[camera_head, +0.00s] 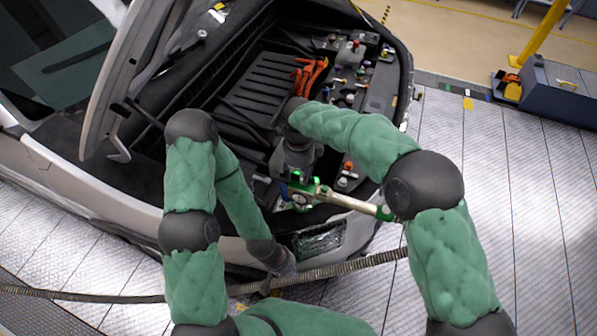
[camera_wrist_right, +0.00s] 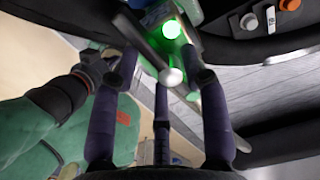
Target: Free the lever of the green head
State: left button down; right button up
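The green head (camera_head: 303,187) sits at the front edge of the open car bay, with a pale bar with green ends (camera_head: 350,203) reaching right from it. In the right wrist view its green light (camera_wrist_right: 171,29) glows. A grey lever-like rod (camera_wrist_right: 172,76) with a rounded end points in between my right fingers. My right gripper (camera_head: 297,168) is over the head, its fingers (camera_wrist_right: 160,75) spread around the rod with gaps visible. My left gripper (camera_head: 283,268) is low by the car's front, close to the ribbed hose; its fingers are too small to read.
The ribbed hose (camera_head: 335,268) runs across the floor in front of the car. Orange cables (camera_head: 308,74) and several caps (camera_head: 350,55) fill the bay. The raised hood (camera_head: 125,75) stands at the left. The floor at the right (camera_head: 480,190) is clear.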

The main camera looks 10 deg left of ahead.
aim_at(299, 176)
notch_tip(299, 176, up, 12)
dwell(0.4)
jog(key=shift+f, duration=0.15)
dwell(0.3)
